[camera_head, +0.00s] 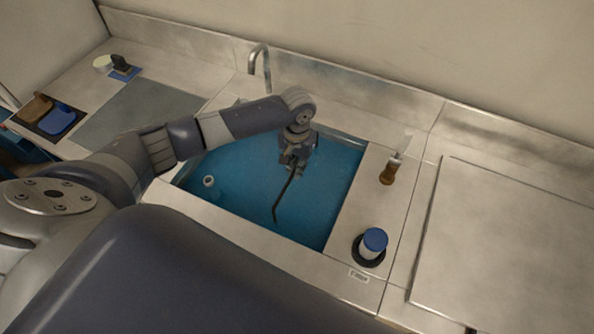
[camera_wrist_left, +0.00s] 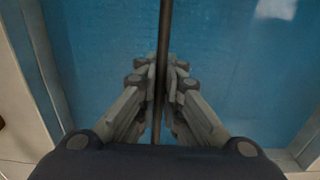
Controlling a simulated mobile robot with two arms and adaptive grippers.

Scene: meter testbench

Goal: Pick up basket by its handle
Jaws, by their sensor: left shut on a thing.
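My left gripper (camera_head: 291,166) is above the blue-filled sink basin (camera_head: 235,205). It is shut on a thin dark rod (camera_head: 284,193), which slants down and ends in a small bend over the blue. In the left wrist view the rod (camera_wrist_left: 164,30) runs between the closed fingers (camera_wrist_left: 164,78) and on past the top edge. I take the rod for the basket's handle, but I cannot make out a basket body in either view. My right gripper is not in view.
A faucet (camera_head: 261,66) stands behind the basin. On the right ledge are a blue-capped container (camera_head: 374,242) and a brown-handled brush (camera_head: 388,174). A small white ring (camera_head: 208,181) shows in the basin's left part. The counter at the right (camera_head: 510,240) is clear.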

